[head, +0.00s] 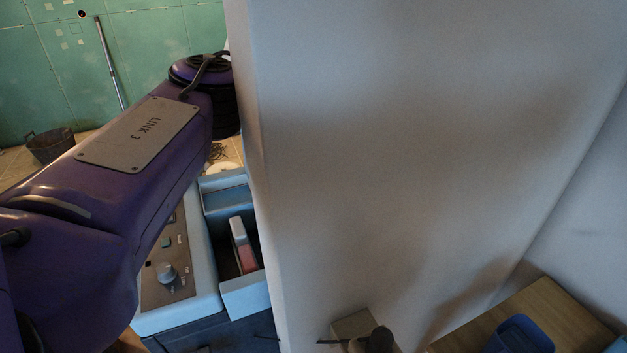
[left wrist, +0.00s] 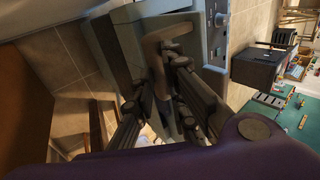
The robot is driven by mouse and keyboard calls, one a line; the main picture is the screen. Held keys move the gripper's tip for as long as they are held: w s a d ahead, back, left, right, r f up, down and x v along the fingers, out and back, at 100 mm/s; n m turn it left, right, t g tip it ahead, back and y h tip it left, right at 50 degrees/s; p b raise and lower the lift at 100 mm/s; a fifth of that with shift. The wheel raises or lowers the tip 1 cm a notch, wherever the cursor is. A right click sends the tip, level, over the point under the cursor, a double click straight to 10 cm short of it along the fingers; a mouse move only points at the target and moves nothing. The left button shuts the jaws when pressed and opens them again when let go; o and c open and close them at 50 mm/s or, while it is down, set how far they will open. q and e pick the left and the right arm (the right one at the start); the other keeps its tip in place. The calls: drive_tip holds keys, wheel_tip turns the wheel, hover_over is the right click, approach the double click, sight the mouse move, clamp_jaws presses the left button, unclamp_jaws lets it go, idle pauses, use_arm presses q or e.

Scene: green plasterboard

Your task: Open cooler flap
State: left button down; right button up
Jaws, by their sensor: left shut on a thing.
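The cooler (head: 178,300) shows at the lower left of the head view as a pale blue body with a brown control panel and a knob. Beside the panel is an open-topped bay (head: 238,250) with a white and red piece in it. In the left wrist view, a brown curved handle (left wrist: 154,58) stands in front of a grey-blue face of the cooler (left wrist: 125,45). My left gripper (left wrist: 160,85) is shut on this handle, a finger on each side. The flap's outline and angle are hard to tell. My left gripper is hidden in the head view. My right gripper is not in view.
A large white panel (head: 420,150) fills the middle and right of the head view, close to the cooler. A wooden surface with a blue container (head: 520,336) is at the lower right. A dark bucket (head: 50,146) stands by the green wall (head: 150,50).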

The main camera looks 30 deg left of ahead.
use_arm(q)
drive_tip(key=f, duration=0.1)
drive_tip(key=s+f, duration=0.1)
drive_tip(key=f, duration=0.1)
drive_tip(key=shift+s+a+f+g, duration=0.2)
drive_tip(key=shift+a+f+g, duration=0.05)
drive_tip(key=shift+g, duration=0.15)
drive_tip(key=c, duration=1.6)
unclamp_jaws()
drive_tip(key=shift+s+a, duration=0.15)
drive_tip(key=shift+o, duration=0.2)
drive_tip(key=shift+s+a+r, duration=0.1)
drive_tip(key=shift+a+r, duration=0.1)
drive_tip(key=shift+r, duration=0.3)
drive_tip(key=shift+w+d+r, duration=0.1)
drive_tip(key=shift+w+r, duration=0.1)
drive_tip(key=shift+w, duration=0.05)
